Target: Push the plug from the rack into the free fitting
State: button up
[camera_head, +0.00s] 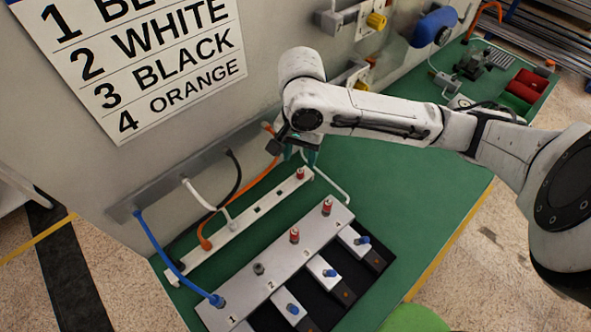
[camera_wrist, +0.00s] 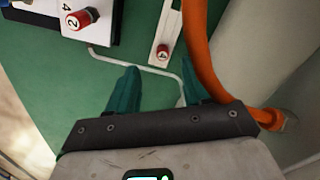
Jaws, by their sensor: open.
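My gripper (camera_head: 301,156), with teal fingers, is open and empty above the far end of the white rack (camera_head: 267,208). Its parted fingers also show in the wrist view (camera_wrist: 157,88). A white hose ends in a white plug (camera_head: 232,225) at the rack. An orange hose ends in an orange plug (camera_head: 205,243) there, and a black hose (camera_head: 237,180) runs down behind it. A bare grey fitting (camera_head: 258,268) stands at position 2 on the silver block (camera_head: 275,265). A blue plug (camera_head: 217,300) sits on position 1. Red caps cover positions 3 (camera_head: 294,234) and 4 (camera_head: 327,207).
A red cap marked 1 (camera_wrist: 163,51) stands on the rack's far end. A thin bent white rod (camera_wrist: 145,66) lies beside it on the green bench. The orange hose (camera_wrist: 205,50) hangs near my gripper. A wall sign (camera_head: 140,50) lists numbered colours.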

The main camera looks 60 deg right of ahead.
aim_at(300, 171)
notch_tip(300, 171, down, 3)
jog(key=shift+w+r, duration=0.1)
jog(key=shift+r, duration=0.05)
jog(key=f, duration=0.2)
jog(key=d+f+p, duration=0.1)
jog(key=f, duration=0.1)
jog(key=shift+w, duration=0.1)
jog(key=shift+f, duration=0.6)
jog(key=shift+c, duration=0.4)
grip_shut()
